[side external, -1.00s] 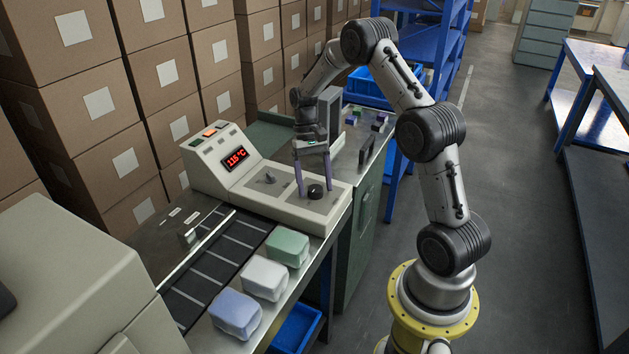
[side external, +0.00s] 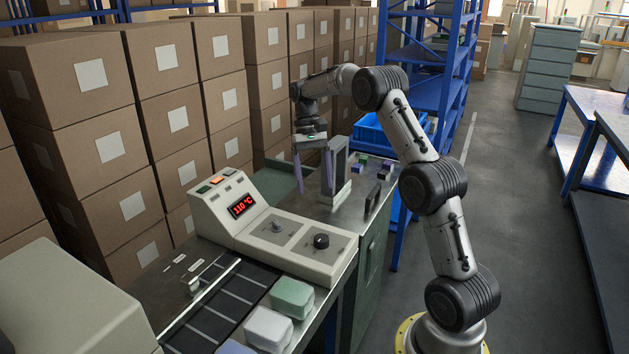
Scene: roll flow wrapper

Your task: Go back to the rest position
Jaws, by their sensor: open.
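My gripper (side external: 313,178) is open and empty, with its two fingers pointing down. It hangs above and behind the control panel (side external: 257,252), apart from the black round knob (side external: 321,241). A smaller grey knob (side external: 277,226) sits to the left on the same panel. The red display (side external: 242,206) on the sloped console reads 110 °C. A grey upright block (side external: 338,160) stands behind or beside the fingers; their exact spacing from it is hard to tell.
A dark conveyor (side external: 225,302) runs at the front, with a green pack (side external: 292,297) and a white pack (side external: 268,329) beside it. Small dark and purple blocks (side external: 375,193) lie at the table's back right.

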